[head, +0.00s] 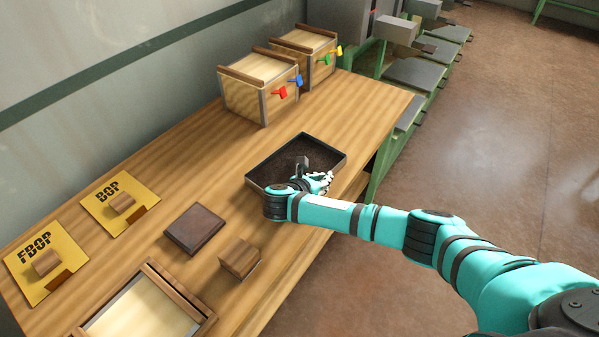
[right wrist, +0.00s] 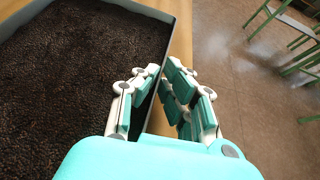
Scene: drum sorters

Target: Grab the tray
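The tray (head: 325,145) is a dark, shallow rectangular box lying flat on the wooden table near its right edge. In the right wrist view the tray (right wrist: 140,8) holds a layer of dark brown grains. My right gripper (head: 312,178) is at the tray's near side wall. In the right wrist view its fingers (right wrist: 160,92) are apart, with one side over the tray's inside and the other outside above the table. The wall runs between them, and a gap shows; I cannot tell whether they touch it. My left gripper is not in view.
Two wooden drum boxes (head: 258,85) with coloured levers stand behind the tray. Open floor is at the right.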

